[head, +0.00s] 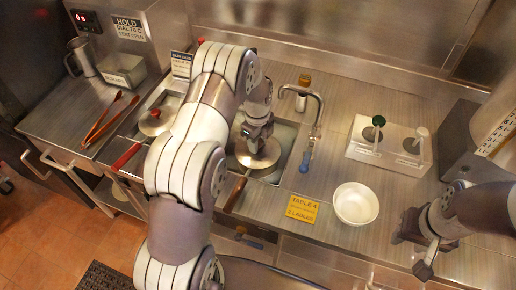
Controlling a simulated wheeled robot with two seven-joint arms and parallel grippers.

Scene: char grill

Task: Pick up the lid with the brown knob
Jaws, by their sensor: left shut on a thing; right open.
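A round metal lid (266,160) is at the sink basin, at the centre of the head view. My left gripper (258,136) reaches down to the top of this lid and is shut on it. The gripper hides the knob, so its colour cannot be seen. A brown handle (235,195) sticks out toward the front from beneath the lid. A second round metal piece (154,123) with a red handle (126,157) lies to the left, partly hidden by my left arm. My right gripper (422,252) is open and empty at the right of the counter.
A faucet (316,110) stands right of the basin. A white bowl (355,203) and a yellow sign (301,208) are on the counter in front. A clear holder (390,147) with a green-topped item is behind the bowl. Red tongs (103,128) lie at far left.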

